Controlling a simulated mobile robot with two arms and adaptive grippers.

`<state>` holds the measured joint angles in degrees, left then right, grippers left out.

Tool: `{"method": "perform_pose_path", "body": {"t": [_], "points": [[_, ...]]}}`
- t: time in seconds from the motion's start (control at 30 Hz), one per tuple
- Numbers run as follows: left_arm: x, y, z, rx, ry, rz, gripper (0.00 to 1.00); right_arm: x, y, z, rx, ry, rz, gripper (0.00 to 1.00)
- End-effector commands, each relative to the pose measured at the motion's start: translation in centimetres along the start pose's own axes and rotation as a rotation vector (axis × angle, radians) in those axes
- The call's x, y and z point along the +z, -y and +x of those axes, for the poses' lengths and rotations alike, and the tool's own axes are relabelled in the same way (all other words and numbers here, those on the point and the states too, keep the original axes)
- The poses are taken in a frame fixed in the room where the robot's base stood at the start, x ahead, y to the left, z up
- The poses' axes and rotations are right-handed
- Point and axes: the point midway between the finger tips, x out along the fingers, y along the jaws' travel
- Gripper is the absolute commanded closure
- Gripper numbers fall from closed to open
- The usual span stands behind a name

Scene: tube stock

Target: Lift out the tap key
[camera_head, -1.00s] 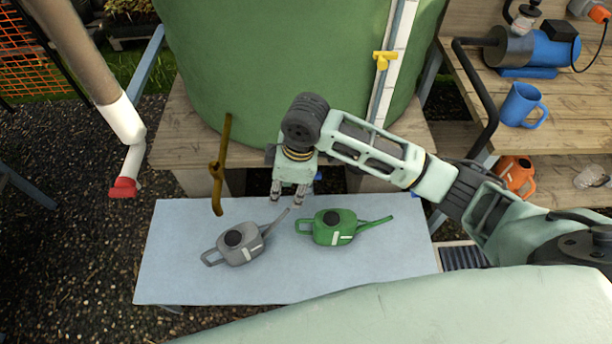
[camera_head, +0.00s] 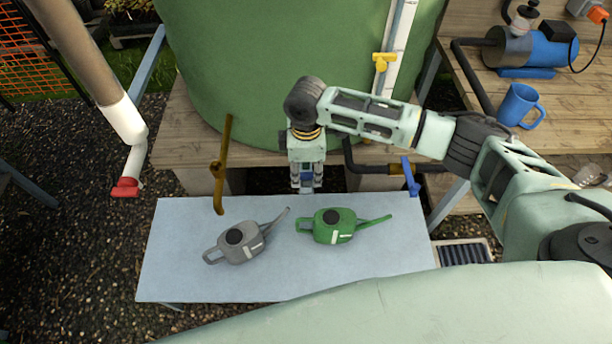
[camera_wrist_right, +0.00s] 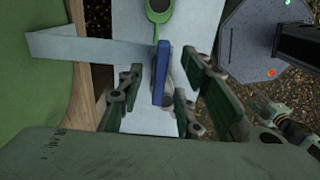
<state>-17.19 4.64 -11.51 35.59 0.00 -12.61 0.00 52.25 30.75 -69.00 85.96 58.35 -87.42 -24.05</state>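My right gripper (camera_head: 306,187) points down in front of the green tank, at the back edge of the pale table. In the wrist view its fingers (camera_wrist_right: 161,80) stand apart on either side of a narrow blue bar (camera_wrist_right: 161,72), which may be the tap key. Gaps seem to show on both sides of the bar; touch cannot be made out. What the bar sits in is hidden.
A grey watering can (camera_head: 237,246) and a green one (camera_head: 330,228) stand on the table (camera_head: 190,285). A rusty brown bar (camera_head: 219,168) rises at the left. The green tank (camera_head: 290,60) stands close behind. A blue mug (camera_head: 518,104) sits on the right bench.

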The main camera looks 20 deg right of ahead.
Motion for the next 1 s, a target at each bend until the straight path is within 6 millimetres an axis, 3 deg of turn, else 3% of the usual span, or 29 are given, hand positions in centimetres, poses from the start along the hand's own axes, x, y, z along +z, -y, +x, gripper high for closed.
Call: {"method": "perform_pose_path", "body": {"t": [0.3, 0.67, 1.0], "points": [[-0.08, -0.11, -0.05, 0.001, -0.001, 0.0, 0.6, 0.0, 0.03, 0.66, 0.001, 0.0, -0.001, 0.68], [-0.07, -0.14, -0.04, 0.002, -0.001, -0.001, 0.6, -0.02, 0.03, 0.62, 0.001, 0.0, -0.001, 1.0], [-0.05, -0.12, -0.04, 0.001, 0.0, -0.001, 0.6, -0.03, 0.02, 0.59, 0.001, -0.001, 0.0, 1.0]]}}
